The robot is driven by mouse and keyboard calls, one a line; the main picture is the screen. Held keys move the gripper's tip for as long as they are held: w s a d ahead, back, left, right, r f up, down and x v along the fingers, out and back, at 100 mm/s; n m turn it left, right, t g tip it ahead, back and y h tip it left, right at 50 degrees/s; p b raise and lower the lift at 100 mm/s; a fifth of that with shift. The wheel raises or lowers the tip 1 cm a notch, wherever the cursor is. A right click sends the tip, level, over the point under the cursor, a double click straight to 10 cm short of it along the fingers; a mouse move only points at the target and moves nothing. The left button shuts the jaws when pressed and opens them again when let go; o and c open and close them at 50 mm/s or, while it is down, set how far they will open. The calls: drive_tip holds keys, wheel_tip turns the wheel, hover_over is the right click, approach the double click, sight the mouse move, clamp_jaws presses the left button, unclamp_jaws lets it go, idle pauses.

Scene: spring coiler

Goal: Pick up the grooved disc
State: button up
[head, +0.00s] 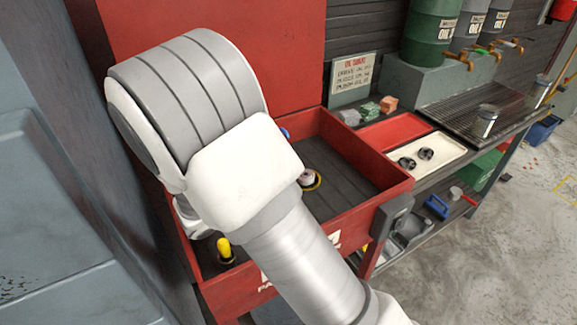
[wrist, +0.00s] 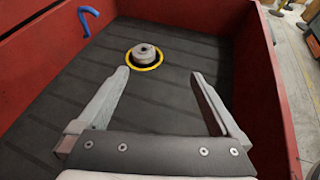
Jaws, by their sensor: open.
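A round piece with a grey raised hub, a dark body and a yellow rim, which looks like the grooved disc (wrist: 146,54), lies on the dark ribbed floor of a red-walled tray. Its groove is too small to make out. It also shows in the head view (head: 311,179), partly covered by my arm. My gripper (wrist: 159,73) is open and empty, its two fingers apart on the near side of the disc. The disc lies beyond the fingertips, nearer the left finger. In the head view my arm hides the gripper.
The red tray (head: 362,151) has raised walls on its sides. A blue hooked item (wrist: 88,19) stands near its far left, and a yellow-handled item (head: 224,247) sits at its near left. Bare tray floor surrounds the disc. A cream tray (head: 451,153) with dark round parts stands beyond.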

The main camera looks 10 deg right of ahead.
drive_tip(key=shift+w+a+f+n+t, duration=0.25)
drive_tip(key=shift+a+f+n, duration=0.15)
drive_tip(key=shift+a, duration=0.15)
drive_tip(key=shift+w+a+f+n+t, duration=0.25)
drive_tip(key=shift+a+f+n, duration=0.15)
drive_tip(key=shift+a, duration=0.1)
drive_tip(key=shift+w+d+f, duration=0.1)
drive_tip(key=shift+w+f, duration=0.05)
drive_tip(key=shift+w, duration=0.15)
drive_tip(key=b+x, duration=0.2)
drive_tip(key=x, duration=0.9)
drive_tip(key=shift+w+f, duration=0.1)
drive_tip(key=shift+f, duration=0.05)
drive_tip(key=x, duration=0.2)
drive_tip(key=b+x, duration=0.1)
drive_tip(key=x, duration=0.1)
drive_tip(key=shift+w+f, duration=0.25)
drive_tip(key=shift+f, duration=0.1)
drive_tip(key=shift+w+d, duration=0.25)
drive_tip(key=shift+w, duration=0.05)
clamp_jaws()
